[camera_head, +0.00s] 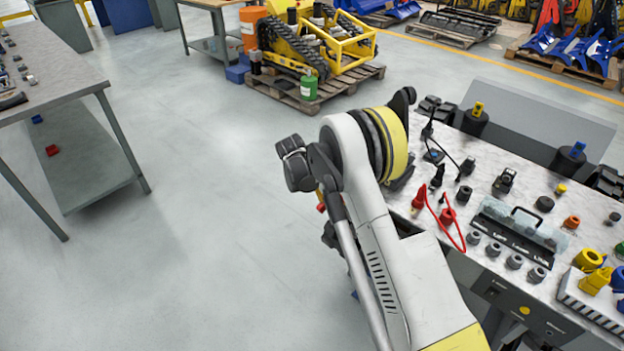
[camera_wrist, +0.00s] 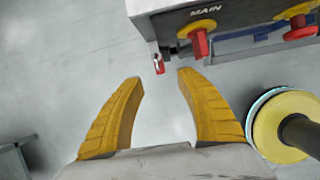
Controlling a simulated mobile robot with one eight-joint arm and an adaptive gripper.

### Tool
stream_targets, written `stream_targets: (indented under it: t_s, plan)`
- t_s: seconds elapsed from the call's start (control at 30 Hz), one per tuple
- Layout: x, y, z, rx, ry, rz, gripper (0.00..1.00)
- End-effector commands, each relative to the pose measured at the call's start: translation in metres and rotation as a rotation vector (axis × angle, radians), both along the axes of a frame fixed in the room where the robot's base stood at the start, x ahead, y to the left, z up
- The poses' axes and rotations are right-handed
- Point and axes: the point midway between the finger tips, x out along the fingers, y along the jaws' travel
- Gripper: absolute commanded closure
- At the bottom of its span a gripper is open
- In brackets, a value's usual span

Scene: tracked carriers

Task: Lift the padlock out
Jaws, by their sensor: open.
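My gripper (camera_wrist: 160,78) is open and empty in the wrist view, its two yellow fingers spread over bare floor. A small red item with a pale mark, which looks like the padlock (camera_wrist: 159,65), hangs at the left edge of a grey box labelled MAIN (camera_wrist: 165,28). It lies just beyond my fingertips, between them in the picture; whether it is level with them I cannot tell. A red switch handle on a yellow disc (camera_wrist: 200,42) is on the box to its right. In the head view my arm hides the gripper, and I cannot make out the padlock.
A second red handle on a yellow disc (camera_wrist: 300,28) is further right on the box. A bench (camera_head: 475,195) crowded with plugs, caps and a red cable stands right of my arm. A table (camera_head: 60,85) stands at left. The floor (camera_head: 190,220) between is clear.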

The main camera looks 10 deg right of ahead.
Motion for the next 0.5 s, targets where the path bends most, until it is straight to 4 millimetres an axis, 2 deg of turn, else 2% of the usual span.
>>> stream_targets:
  t_s: [0.27, 0.5]
  plan:
    - [0.005, -0.005, -0.032, -0.015, 0.018, 0.033, 0.57]
    - [0.016, -0.019, -0.075, -0.014, 0.016, 0.031, 0.57]
